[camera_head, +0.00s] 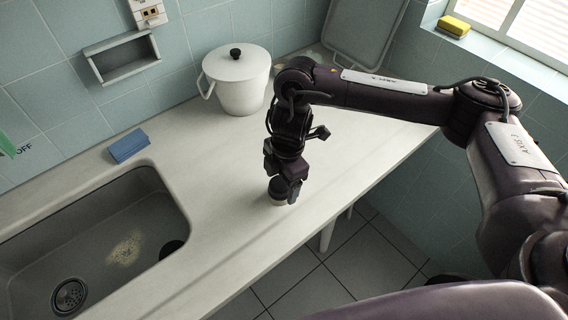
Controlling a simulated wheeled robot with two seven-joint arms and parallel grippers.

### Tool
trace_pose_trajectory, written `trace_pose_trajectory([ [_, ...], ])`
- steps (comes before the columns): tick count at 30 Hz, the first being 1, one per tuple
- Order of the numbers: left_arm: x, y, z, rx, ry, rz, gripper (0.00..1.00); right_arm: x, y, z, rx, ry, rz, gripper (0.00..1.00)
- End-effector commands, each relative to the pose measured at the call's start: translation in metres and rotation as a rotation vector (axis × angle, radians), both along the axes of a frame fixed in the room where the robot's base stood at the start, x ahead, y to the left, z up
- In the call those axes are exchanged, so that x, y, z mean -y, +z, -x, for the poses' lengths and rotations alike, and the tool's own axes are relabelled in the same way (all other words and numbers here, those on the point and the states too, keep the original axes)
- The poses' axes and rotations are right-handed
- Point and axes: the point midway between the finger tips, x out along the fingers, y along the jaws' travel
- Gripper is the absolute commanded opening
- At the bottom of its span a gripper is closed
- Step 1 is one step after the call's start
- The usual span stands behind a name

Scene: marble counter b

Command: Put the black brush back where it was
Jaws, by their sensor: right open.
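A small round object with a dark top and a pale lower rim, which looks like the black brush (277,200), stands on the counter near its front edge. My right gripper (284,190) points down directly over it. Its jaws are open, and its fingers are at or just above the object's top. The fingers hide part of the object, so I cannot tell whether they touch it. My left gripper is not in view.
A blue sponge (128,146) lies by the sink (110,230) at left. A yellow sponge (454,26) sits on the window sill. The counter (215,165) between sink and gripper is clear.

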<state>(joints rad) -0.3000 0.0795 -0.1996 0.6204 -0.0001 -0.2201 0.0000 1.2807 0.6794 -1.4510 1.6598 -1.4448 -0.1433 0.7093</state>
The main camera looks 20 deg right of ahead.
Motion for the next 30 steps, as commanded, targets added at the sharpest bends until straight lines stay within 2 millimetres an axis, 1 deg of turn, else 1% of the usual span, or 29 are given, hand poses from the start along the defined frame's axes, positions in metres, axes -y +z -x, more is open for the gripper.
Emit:
trace_pose_trajectory([
  [1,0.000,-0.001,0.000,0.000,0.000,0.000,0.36,0.002,0.011,-0.002,0.007,-0.001,-0.001,0.75],
  [3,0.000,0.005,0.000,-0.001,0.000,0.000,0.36,0.004,0.029,-0.003,0.010,0.000,0.002,0.75],
  [6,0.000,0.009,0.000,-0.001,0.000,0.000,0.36,0.006,0.050,-0.003,0.009,0.000,0.001,0.75],
  [9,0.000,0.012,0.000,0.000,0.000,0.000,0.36,0.008,0.069,-0.004,0.009,0.000,0.001,0.75],
  [13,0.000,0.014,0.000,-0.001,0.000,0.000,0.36,0.010,0.087,-0.004,0.007,-0.001,0.001,0.75],
  [15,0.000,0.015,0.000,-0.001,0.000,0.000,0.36,0.011,0.094,-0.004,0.005,-0.001,0.001,0.75],
  [19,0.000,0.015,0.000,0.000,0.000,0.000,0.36,0.012,0.101,-0.003,0.003,-0.001,0.000,0.75],
  [30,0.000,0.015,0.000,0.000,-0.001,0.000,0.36,0.012,0.102,-0.003,0.002,-0.001,0.000,0.75],
])
